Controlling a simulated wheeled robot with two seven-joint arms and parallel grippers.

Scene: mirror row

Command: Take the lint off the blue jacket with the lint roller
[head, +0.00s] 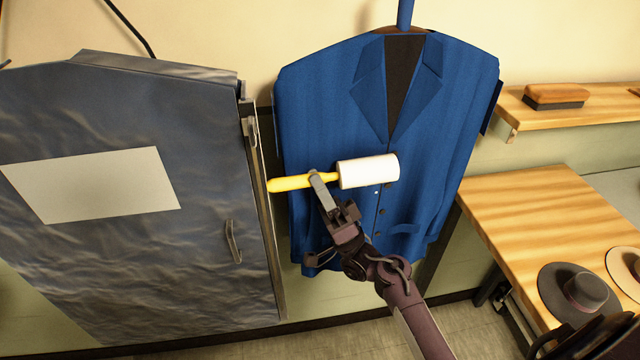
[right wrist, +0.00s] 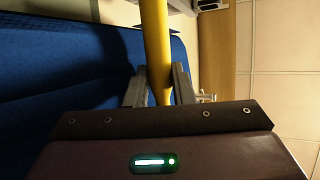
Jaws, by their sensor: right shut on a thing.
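The blue jacket (head: 430,150) hangs on a wooden hanger against the wall, in the middle of the head view. The lint roller (head: 368,171) has a white cylinder and a yellow handle, and lies sideways in front of the jacket's middle. My right gripper (head: 318,180) is shut on the yellow handle. In the right wrist view the handle (right wrist: 156,50) stands between the two fingers, with the jacket (right wrist: 60,80) at the left. I cannot tell whether the roller touches the cloth. I make out no lint clearly. My left gripper is not in view.
A grey cabinet-like thing (head: 120,110) with a pale blank panel stands close left of the jacket. At the right, a wooden shelf (head: 600,112) holds a brush (head: 556,95). A wooden table (head: 520,215) below it bears a dark hat (head: 577,292) and a pale hat.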

